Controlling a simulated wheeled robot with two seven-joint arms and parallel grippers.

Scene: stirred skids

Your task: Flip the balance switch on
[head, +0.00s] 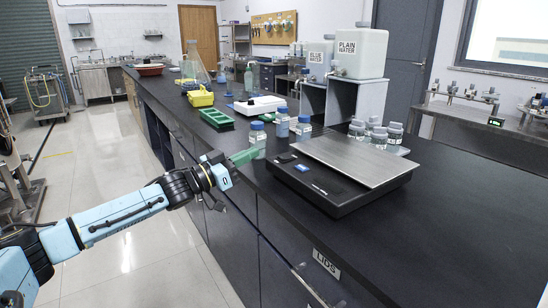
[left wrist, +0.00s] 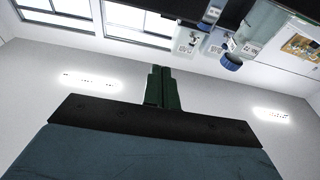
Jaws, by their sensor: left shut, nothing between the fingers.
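The balance (head: 335,190) is a flat black device with a broad steel pan (head: 352,158), lying on the black bench. Its front-left strip carries a small blue display (head: 302,168) and a dark patch (head: 285,158) that may be the switch; whether it is on or off is too small to tell. My left gripper (head: 249,155) has green fingers, shut and empty, just left of the balance and apart from it. The shut fingers also show in the left wrist view (left wrist: 162,88). My right gripper is out of view.
Bottles with blue lids (head: 257,134) stand just behind my left gripper, and several jars (head: 376,133) stand behind the balance. A green tray (head: 217,118) and a yellow carrier (head: 200,97) lie farther back. The bench right of the balance is clear.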

